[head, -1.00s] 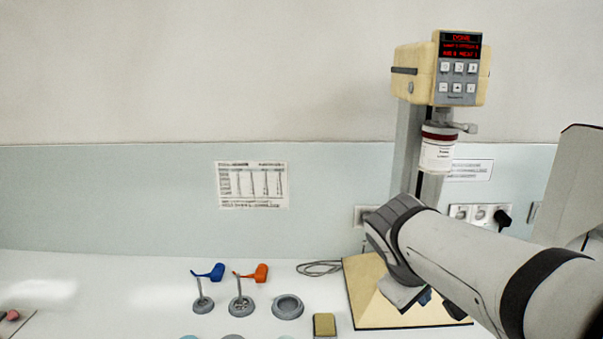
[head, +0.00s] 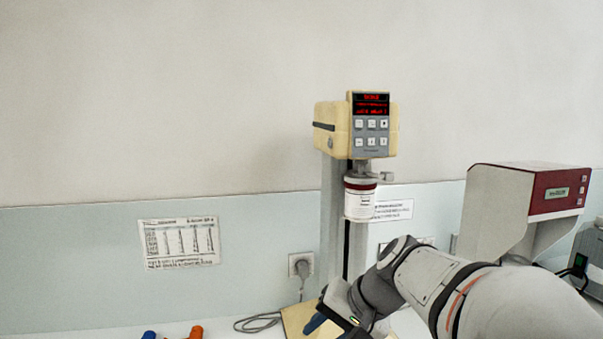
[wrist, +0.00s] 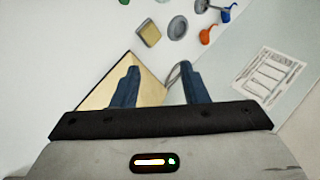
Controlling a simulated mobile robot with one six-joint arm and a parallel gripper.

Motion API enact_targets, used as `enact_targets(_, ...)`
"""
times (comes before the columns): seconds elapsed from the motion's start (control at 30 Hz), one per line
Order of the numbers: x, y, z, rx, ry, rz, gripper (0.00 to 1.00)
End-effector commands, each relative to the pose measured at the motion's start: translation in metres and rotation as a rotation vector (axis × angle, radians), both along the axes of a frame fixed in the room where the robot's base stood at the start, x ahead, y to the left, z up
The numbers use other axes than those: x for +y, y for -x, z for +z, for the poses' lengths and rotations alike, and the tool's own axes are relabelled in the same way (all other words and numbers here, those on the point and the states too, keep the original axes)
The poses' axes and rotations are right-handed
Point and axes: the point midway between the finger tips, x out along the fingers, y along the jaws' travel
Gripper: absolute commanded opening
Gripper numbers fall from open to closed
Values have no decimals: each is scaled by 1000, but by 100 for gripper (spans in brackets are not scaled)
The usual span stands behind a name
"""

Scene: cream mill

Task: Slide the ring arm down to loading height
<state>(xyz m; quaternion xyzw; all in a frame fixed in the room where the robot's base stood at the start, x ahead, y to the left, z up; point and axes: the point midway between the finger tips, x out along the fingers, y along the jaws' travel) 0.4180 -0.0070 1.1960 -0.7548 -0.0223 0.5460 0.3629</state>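The cream mill (head: 335,125) stands at the back with its cream head on a grey column (head: 330,210). A white jar (head: 360,204) with a dark red band hangs upright under the head. A grey collar with a side knob (head: 385,176), apparently the ring arm, sits at the jar's top, close under the head. My gripper (wrist: 160,85) is open and empty in the wrist view, its blue fingers apart above the cream mill base (wrist: 105,92). In the head view it is low in front of the column, well below the jar, with its fingertips partly hidden.
A grey and red machine (head: 520,215) stands to the right, behind my arm. A wall socket with a plug (head: 302,265) and a cable are left of the column. Blue and orange scoops (wrist: 208,34), small dishes and a sponge-like block (wrist: 148,33) lie on the white bench.

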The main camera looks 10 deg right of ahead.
Motion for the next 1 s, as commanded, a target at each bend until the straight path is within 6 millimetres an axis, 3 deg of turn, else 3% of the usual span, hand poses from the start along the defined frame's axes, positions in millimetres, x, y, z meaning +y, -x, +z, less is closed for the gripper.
enact_targets(0.1,-37,-52,52,-100,-209,-149,40)
enact_targets(0.23,-94,-99,111,-257,-418,-292,40)
enact_targets(0.4,-176,-131,176,-477,-612,-427,40)
enact_targets(0.5,-210,-135,200,-567,-673,-470,40)
enact_targets(0.6,-230,-137,213,-623,-707,-495,40)
enact_targets(0.7,-238,-138,220,-649,-721,-504,40)
enact_targets(1.0,-222,-176,223,-648,-726,-503,40)
